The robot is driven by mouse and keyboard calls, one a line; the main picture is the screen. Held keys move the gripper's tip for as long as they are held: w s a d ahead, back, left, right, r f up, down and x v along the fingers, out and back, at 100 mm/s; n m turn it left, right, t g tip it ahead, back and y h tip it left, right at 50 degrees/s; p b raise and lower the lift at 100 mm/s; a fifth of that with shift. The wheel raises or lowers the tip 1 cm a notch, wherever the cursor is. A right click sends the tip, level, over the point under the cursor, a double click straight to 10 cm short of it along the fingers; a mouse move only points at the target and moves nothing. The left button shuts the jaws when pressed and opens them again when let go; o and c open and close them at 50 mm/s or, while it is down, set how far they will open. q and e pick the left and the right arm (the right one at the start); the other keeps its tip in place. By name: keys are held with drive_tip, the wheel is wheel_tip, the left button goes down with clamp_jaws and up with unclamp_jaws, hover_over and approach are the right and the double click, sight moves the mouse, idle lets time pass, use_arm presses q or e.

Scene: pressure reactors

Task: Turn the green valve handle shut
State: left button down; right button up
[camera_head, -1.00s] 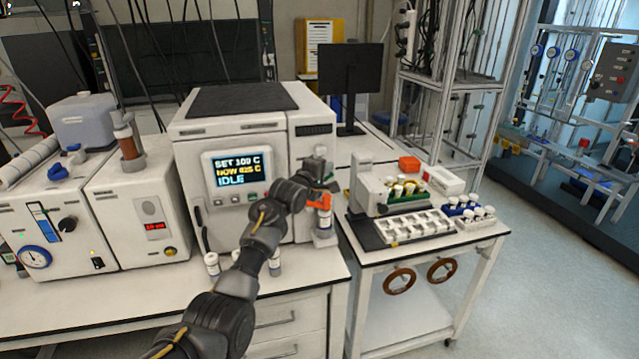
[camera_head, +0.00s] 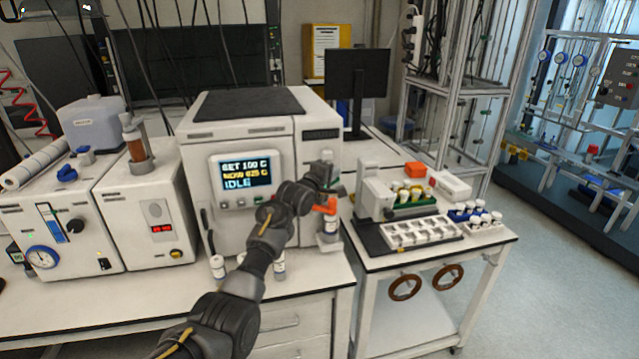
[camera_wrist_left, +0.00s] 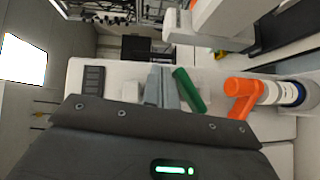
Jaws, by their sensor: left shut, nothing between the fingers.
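The green valve handle (camera_wrist_left: 189,90) is a short green bar, tilted, in the middle of the left wrist view. My left gripper (camera_wrist_left: 161,88) has its grey fingers shut together, with nothing between them, just left of the handle. I cannot tell whether the fingers touch it. In the head view my left gripper (camera_head: 322,174) is at the right front of the white oven-like unit (camera_head: 285,215), above an orange part (camera_head: 326,206). The gripper largely hides the handle there. The orange part also shows in the left wrist view (camera_wrist_left: 245,90), right of the handle. My right gripper is out of view.
The unit's display (camera_head: 246,172) reads IDLE. Small vials (camera_head: 217,266) stand on the bench below my left arm. A cart (camera_head: 440,252) to the right carries a vial rack (camera_head: 425,232). A gauge box (camera_head: 65,225) stands at the left.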

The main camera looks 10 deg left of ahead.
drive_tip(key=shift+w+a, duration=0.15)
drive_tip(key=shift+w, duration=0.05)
